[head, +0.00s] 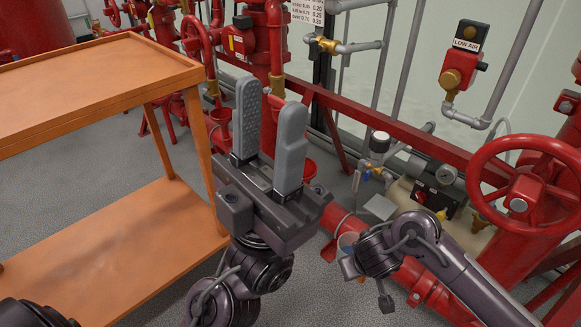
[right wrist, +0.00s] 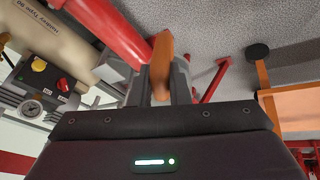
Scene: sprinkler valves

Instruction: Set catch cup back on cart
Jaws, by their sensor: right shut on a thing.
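The orange cart (head: 100,85) stands at the left in the head view, with a bare top and a lower shelf (head: 130,250) whose visible part is bare. My left gripper (head: 270,125) is open and empty, fingers upright, just right of the cart. My right gripper (right wrist: 160,85) is shut on a small orange-brown piece, which I take to be the catch cup (right wrist: 161,65). It is seen nearly edge-on, so its shape and contents are unclear. In the head view the right arm reaches in from the lower right, low beside the red pipe, its fingers mostly hidden.
Red pipes and valves line the wall behind. A large red handwheel (head: 525,185) is at the right. A beige tank (right wrist: 50,40) with gauges stands near my right gripper. A red rail (head: 390,135) crosses behind the arms. Grey floor lies between cart and piping.

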